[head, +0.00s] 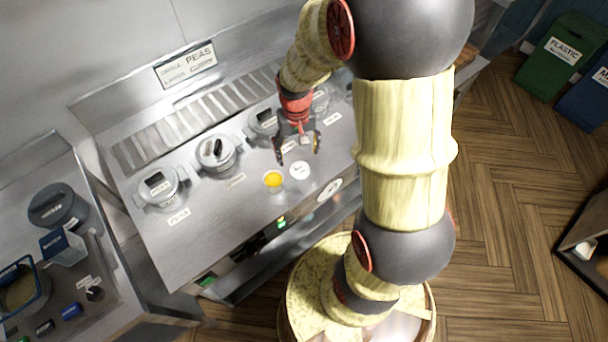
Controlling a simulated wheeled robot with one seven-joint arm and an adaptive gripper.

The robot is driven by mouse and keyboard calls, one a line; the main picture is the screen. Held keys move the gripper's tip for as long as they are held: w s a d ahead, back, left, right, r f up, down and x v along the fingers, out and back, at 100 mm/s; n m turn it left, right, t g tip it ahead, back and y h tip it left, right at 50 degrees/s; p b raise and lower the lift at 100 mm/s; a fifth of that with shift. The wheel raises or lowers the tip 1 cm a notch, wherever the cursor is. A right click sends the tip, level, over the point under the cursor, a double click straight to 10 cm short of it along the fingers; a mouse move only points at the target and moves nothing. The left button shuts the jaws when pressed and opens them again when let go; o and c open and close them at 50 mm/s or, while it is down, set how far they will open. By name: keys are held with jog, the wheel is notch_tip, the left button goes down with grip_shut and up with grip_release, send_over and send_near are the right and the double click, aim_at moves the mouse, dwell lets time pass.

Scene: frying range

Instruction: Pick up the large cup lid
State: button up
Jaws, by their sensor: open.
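A small white round disc (300,170), which looks like the cup lid, lies flat on the steel counter; its size marking is too small to read. A clear cup with orange-yellow contents (273,180) stands just left of it. My gripper (298,155) is open and empty, with its fingers spread and pointing down. In the picture it sits just above the disc, apart from it; the exact height cannot be told. No part of the disc seems hidden.
Lidded pots (217,154) stand in a row along the steel counter (215,225), with labels in front. My arm covers the counter's right end. A side station (105,290) with a dark pot and small containers is at left. Green and blue bins stand at top right.

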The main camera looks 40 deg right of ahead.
aim_at(299, 165)
jog(key=f, duration=0.2)
jog(key=shift+w+d+f, duration=0.2)
jog(key=shift+w+f, duration=0.05)
jog(key=shift+f, duration=0.05)
jog(key=shift+s+a+f+b, duration=0.1)
jog(key=shift+f+b, duration=0.25)
jog(key=shift+d+f+b, duration=0.2)
jog(key=shift+f+b, duration=0.35)
jog(key=shift+f, duration=1.75)
jog(key=c, duration=0.3)
jog(key=c, duration=0.4)
jog(key=shift+c, duration=0.5)
